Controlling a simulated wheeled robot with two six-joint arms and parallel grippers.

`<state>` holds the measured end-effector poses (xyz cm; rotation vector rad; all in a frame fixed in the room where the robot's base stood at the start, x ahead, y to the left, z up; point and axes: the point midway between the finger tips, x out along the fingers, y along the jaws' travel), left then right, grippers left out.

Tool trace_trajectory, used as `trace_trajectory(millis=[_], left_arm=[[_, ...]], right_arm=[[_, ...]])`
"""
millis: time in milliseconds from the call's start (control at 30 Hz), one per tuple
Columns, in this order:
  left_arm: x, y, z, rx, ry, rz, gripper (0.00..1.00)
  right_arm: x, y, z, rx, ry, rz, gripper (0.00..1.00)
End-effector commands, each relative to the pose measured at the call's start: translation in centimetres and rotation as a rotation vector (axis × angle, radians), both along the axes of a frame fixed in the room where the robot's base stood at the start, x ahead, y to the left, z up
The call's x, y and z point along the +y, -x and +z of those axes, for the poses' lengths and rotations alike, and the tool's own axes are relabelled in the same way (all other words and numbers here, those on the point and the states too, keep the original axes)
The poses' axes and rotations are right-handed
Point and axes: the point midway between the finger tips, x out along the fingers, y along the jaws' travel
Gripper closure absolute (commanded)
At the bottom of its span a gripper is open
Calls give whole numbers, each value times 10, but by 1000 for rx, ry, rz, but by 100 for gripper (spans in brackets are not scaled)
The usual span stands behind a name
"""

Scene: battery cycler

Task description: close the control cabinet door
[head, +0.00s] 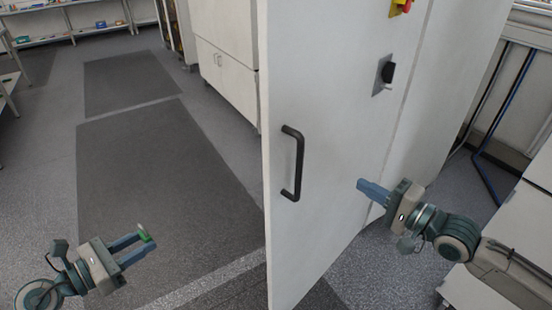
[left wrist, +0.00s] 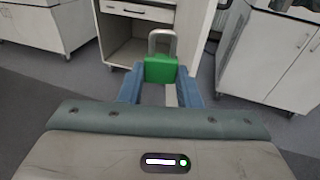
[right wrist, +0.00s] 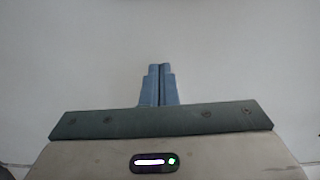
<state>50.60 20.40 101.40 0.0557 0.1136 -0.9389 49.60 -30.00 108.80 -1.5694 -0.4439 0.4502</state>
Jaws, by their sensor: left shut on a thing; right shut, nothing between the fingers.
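The control cabinet door (head: 335,100) is a tall white panel in the middle of the head view, standing open. It has a black bar handle (head: 293,163), a black rotary switch (head: 384,74) and a red and yellow switch at the top. My right gripper (head: 362,189) is shut and empty, in front of the door to the right of the handle. In the right wrist view its closed fingers (right wrist: 159,70) face a plain pale surface; contact cannot be told. My left gripper (head: 142,238) is shut on a green padlock (left wrist: 161,69) with a grey shackle, left of the door and apart from it.
White cabinets (head: 224,45) stand behind the door to the left. Dark mats (head: 150,180) lie on the open grey floor at left. A blue pipe (head: 483,165) and a white unit (head: 525,220) are at right, near my right arm.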

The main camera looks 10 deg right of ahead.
Motion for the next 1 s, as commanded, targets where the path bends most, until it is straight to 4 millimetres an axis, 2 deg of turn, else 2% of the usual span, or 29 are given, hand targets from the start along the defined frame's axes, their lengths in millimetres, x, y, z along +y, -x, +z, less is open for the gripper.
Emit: trace_trajectory(millis=[100, 267, 533, 1000], left_arm=[[1, 0, 0, -2, 1, -8, 96], [1, 0, -7, -3, 1, -10, 96], [1, 0, -29, -3, 1, -10, 96], [1, 0, -25, -3, 1, -10, 96]], right_arm=[[12, 9, 12, 8, -35, 36, 100], [17, 6, 14, 9, -47, 41, 100], [30, -11, 13, 3, -48, 43, 100], [51, -43, 16, 8, -49, 40, 100]])
